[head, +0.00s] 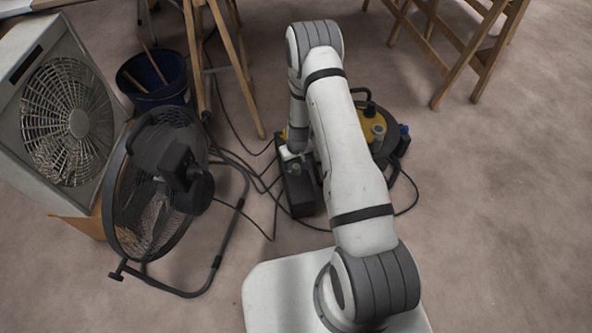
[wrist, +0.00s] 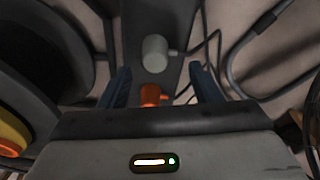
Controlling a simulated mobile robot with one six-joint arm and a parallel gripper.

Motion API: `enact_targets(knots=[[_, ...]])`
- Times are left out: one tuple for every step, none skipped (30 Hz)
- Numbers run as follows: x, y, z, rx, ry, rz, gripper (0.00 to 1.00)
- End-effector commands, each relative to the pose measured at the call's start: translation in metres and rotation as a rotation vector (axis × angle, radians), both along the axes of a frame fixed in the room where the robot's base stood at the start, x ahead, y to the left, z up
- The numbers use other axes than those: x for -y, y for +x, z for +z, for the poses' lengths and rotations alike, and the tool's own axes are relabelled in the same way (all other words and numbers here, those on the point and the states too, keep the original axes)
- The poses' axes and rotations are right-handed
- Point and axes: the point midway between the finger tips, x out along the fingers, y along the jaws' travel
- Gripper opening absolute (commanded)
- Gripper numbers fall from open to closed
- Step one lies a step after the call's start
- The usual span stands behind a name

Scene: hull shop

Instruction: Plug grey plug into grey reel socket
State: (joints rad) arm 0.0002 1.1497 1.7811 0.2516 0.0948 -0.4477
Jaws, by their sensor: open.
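A pale grey plug (wrist: 155,53) stands on a long dark box (wrist: 150,18), with a dark cable leaving its right side. The box also shows in the head view (head: 297,192). My gripper (wrist: 158,71) is open over the box, its two fingers apart on either side. The grey plug lies just beyond the fingertips; an orange plug-like piece (wrist: 151,95) shows between the fingers, partly hidden by the gripper body. The yellow and black reel (head: 369,128) stands right of my arm, with a grey round fitting, probably the grey socket (head: 378,131), on it.
A blue fitting (head: 404,129) sits at the reel's right side. A round floor fan (head: 155,190), a box fan (head: 65,115) and a blue bucket (head: 155,80) stand left. Loose cables cross the floor around the box. Floor at right is clear.

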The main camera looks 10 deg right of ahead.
Motion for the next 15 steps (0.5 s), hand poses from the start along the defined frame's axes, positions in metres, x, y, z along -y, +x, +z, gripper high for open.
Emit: enact_targets(knots=[[0.0, 0.0, -0.002, -0.001, 0.0, -0.001, 0.58], [0.001, 0.0, -0.005, -0.001, 0.0, -0.001, 0.58], [0.002, 0.001, -0.009, -0.001, 0.0, -0.001, 0.58], [0.002, 0.001, -0.012, -0.001, 0.0, -0.001, 0.58], [0.003, 0.002, -0.016, -0.001, 0.0, -0.002, 0.58], [0.004, 0.003, -0.023, -0.001, 0.0, -0.002, 0.58], [0.005, 0.003, -0.028, -0.001, 0.0, -0.002, 0.58], [0.006, 0.004, -0.033, -0.001, 0.0, -0.002, 0.58], [0.007, 0.005, -0.039, -0.002, 0.0, -0.002, 0.58], [0.006, 0.006, -0.043, -0.002, 0.001, -0.002, 0.58], [0.006, 0.006, -0.047, -0.001, 0.001, -0.002, 0.58], [0.006, 0.007, -0.05, -0.001, 0.0, -0.002, 0.58], [0.006, 0.007, -0.052, -0.001, 0.0, -0.002, 0.58], [0.006, 0.008, -0.053, 0.0, 0.0, -0.002, 0.58], [0.006, 0.008, -0.053, 0.0, 0.0, -0.002, 0.58]])
